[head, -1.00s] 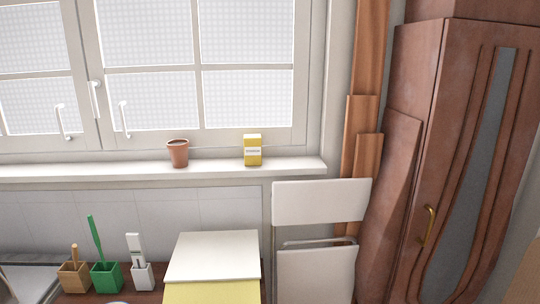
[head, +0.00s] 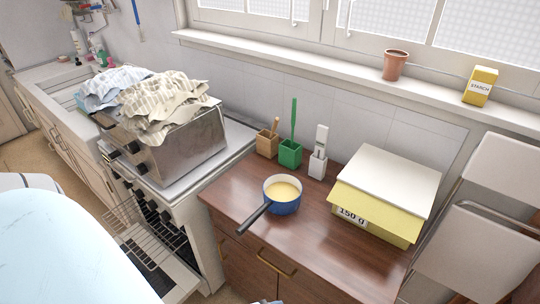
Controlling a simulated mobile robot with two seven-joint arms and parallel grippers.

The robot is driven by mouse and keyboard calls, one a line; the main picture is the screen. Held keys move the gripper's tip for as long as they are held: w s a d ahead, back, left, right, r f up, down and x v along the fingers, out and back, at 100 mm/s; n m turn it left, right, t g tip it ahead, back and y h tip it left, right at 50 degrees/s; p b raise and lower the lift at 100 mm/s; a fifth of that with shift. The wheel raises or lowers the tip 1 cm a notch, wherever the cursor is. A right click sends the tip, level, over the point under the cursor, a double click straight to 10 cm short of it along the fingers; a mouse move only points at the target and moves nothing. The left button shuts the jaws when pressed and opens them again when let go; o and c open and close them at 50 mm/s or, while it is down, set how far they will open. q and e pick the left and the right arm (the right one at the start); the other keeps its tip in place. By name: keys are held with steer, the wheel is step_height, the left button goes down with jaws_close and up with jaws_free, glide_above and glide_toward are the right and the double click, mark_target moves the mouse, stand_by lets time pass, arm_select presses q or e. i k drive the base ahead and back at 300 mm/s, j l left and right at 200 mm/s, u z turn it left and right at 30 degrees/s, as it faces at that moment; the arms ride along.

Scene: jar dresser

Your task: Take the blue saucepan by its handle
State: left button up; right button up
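The blue saucepan (head: 282,204) stands upright on the brown wooden counter (head: 330,255) in the head view. It holds something pale yellow. Its dark handle (head: 254,217) points to the lower left, and the handle's end reaches the counter's front edge. Neither of my grippers can be made out in the head view. Nothing is seen touching the pan or its handle.
A yellow box with a white lid (head: 392,183) stands right of the pan. Brown, green (head: 290,153) and white holders stand behind it. A metal box heaped with cloths (head: 165,105) is on the stove at left. Below, the oven door hangs open with a rack out (head: 150,225).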

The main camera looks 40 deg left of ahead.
mark_target(282, 192)
steer(key=u, duration=1.25)
